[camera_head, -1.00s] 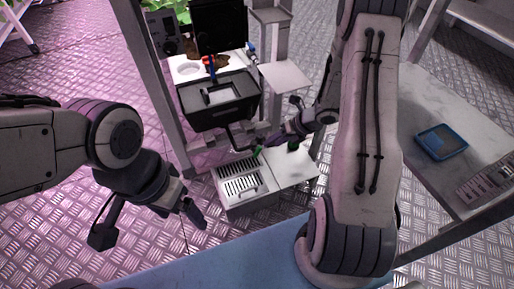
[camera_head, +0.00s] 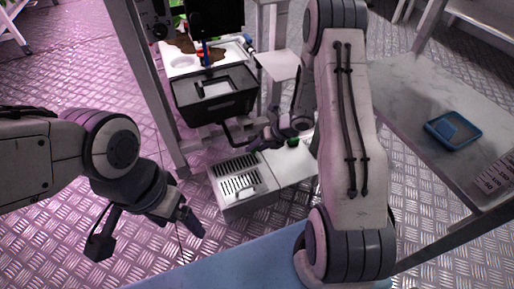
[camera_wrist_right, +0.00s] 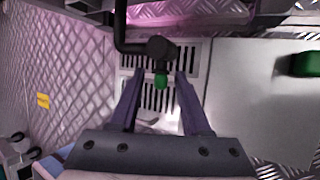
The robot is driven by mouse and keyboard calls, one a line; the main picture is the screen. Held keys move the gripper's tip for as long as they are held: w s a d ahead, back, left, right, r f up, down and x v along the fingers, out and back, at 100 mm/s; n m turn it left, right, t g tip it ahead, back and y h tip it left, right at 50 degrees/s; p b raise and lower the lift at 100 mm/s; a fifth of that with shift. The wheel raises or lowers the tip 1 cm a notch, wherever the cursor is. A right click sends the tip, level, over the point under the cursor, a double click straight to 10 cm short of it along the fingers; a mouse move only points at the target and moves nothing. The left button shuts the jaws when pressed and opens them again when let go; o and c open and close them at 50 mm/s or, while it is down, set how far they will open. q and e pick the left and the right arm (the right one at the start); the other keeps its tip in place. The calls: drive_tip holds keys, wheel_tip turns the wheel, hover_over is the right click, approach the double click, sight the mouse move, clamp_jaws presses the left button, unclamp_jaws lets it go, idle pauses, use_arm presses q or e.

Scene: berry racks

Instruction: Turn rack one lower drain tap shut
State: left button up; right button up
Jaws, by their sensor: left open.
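A black drain pipe (camera_head: 229,132) comes down from under the black tub (camera_head: 214,103) on the rack. In the right wrist view the pipe (camera_wrist_right: 121,28) bends to a dark valve body (camera_wrist_right: 161,48) with a green tap handle (camera_wrist_right: 161,81) pointing down. My right gripper (camera_wrist_right: 158,88) is open, with a finger on each side of the green handle and visible gaps between. In the head view my right gripper (camera_head: 262,141) is beside the pipe end and hides the handle. My left gripper (camera_head: 190,216) is open and empty, low at the left.
A grey box with a slotted top (camera_head: 250,206) stands on the floor below the pipe, a white panel (camera_head: 290,168) beside it. A green object (camera_head: 292,141) is over the panel. A rack post (camera_head: 150,88) stands left; a table with a blue tray (camera_head: 453,130) is at right.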

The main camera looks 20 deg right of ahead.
clamp_jaws()
